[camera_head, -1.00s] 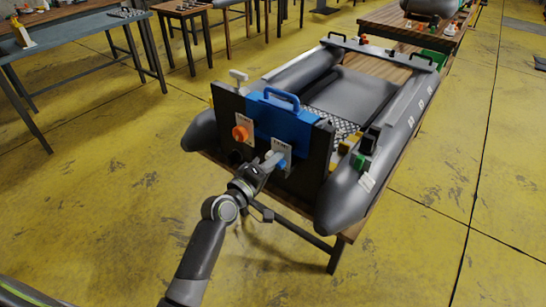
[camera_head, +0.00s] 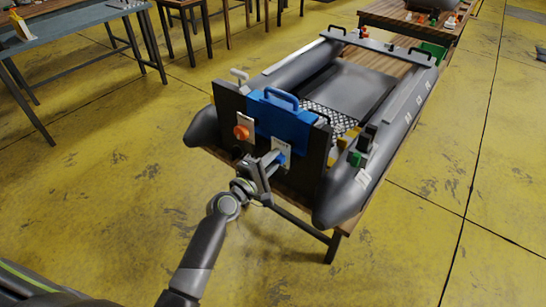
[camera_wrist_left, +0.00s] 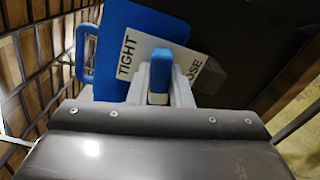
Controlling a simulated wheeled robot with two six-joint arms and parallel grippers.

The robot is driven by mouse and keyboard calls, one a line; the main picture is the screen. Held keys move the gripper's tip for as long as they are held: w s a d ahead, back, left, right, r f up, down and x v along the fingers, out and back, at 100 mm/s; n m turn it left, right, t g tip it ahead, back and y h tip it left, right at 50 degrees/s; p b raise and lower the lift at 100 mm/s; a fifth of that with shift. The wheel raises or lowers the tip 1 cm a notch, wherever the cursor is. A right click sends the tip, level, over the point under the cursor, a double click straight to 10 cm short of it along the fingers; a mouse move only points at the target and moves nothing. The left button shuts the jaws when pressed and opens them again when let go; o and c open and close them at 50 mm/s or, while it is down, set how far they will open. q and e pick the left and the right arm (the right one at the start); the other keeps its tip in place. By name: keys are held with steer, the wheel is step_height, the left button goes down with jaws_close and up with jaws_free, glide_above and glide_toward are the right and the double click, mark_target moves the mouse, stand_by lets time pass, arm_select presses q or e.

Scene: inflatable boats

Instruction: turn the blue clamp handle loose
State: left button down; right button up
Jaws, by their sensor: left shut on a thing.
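The blue clamp handle (camera_head: 281,157) is on the lower right of the dark transom board (camera_head: 228,117) of a grey inflatable boat. In the left wrist view the handle (camera_wrist_left: 161,62) stands between my two pale fingers. A white label (camera_wrist_left: 135,55) behind it reads TIGHT on the left; on the right only the end of a word, "OSE", shows. The fingers hide the label's middle. My left gripper (camera_head: 272,163) is shut on the blue handle, reaching it from the front. My right gripper is in neither view.
A blue bracket with a carrying handle (camera_head: 283,121) sits on the transom, with an orange knob (camera_head: 241,132) to its left. The boat (camera_head: 398,120) rests on a wooden table. A grey workbench (camera_head: 75,28) stands at far left. The yellow floor in front is clear.

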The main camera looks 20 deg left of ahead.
arm_select(q)
steer(key=shift+n+p, duration=0.9)
steer(key=shift+n, duration=1.6)
steer(key=n+p, duration=0.3)
steer(key=n, duration=0.4)
steer(key=c, duration=0.9)
jaws_free()
